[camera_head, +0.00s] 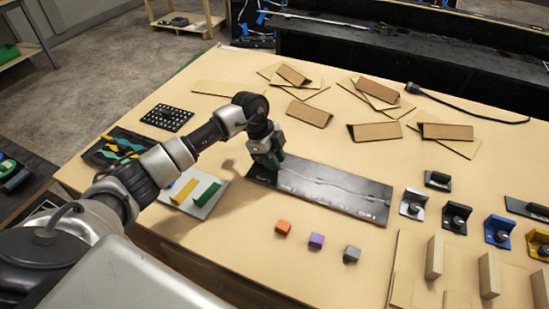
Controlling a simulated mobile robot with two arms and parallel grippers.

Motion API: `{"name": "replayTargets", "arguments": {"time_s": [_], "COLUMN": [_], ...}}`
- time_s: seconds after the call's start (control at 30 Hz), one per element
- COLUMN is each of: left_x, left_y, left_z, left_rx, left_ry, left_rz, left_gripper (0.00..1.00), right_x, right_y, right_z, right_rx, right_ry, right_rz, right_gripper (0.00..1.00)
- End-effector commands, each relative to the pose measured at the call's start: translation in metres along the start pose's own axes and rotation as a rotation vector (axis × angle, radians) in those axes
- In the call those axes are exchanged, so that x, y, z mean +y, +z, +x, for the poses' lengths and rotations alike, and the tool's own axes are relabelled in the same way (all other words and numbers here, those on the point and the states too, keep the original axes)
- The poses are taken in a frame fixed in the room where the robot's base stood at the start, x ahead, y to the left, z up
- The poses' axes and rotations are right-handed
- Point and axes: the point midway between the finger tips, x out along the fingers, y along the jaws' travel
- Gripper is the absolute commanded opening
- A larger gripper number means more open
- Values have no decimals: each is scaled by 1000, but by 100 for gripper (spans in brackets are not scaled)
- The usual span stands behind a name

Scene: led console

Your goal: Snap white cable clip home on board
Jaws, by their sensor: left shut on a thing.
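A long black board (330,188) lies on the wooden table, with a thin pale cable (335,180) running along it and small white marks on its face. My left gripper (270,163) points down at the board's left end, low over its far edge. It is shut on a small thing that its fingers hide. I cannot make out the white cable clip itself, and I cannot tell whether the held thing touches the board. My right gripper is not in view.
A white plate with yellow and green bars (204,193) lies left of the board. Orange, purple and grey cubes (316,241) lie in front. Coloured brackets (413,203) and upright wooden blocks (434,257) stand at the right. Cardboard pieces (375,131) lie behind.

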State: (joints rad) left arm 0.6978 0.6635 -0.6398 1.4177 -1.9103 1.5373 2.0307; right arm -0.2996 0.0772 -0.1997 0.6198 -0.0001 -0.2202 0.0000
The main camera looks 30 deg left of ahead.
Motion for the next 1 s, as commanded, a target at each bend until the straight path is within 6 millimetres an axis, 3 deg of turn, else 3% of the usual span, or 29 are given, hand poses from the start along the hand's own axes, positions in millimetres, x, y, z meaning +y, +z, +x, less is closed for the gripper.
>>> {"name": "replayTargets", "arguments": {"time_s": [0.3, 0.33, 0.5, 0.83, 1.0], "left_x": [0, 0, 0, 0, -1], "left_y": [0, 0, 0, 0, 1], "left_z": [1, 1, 0, -3, -25], "left_rx": [-1, -1, -1, 0, -2], "left_ry": [1, 1, 1, -1, -5], "left_rz": [0, 0, 0, 0, 0], "left_gripper": [2, 27, 53, 54, 54], "right_x": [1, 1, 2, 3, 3], "right_y": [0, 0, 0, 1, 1], "right_z": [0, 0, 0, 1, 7], "right_rx": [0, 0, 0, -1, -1], "right_ry": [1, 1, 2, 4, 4], "right_rz": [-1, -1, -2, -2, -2], "right_gripper": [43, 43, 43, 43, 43]}}
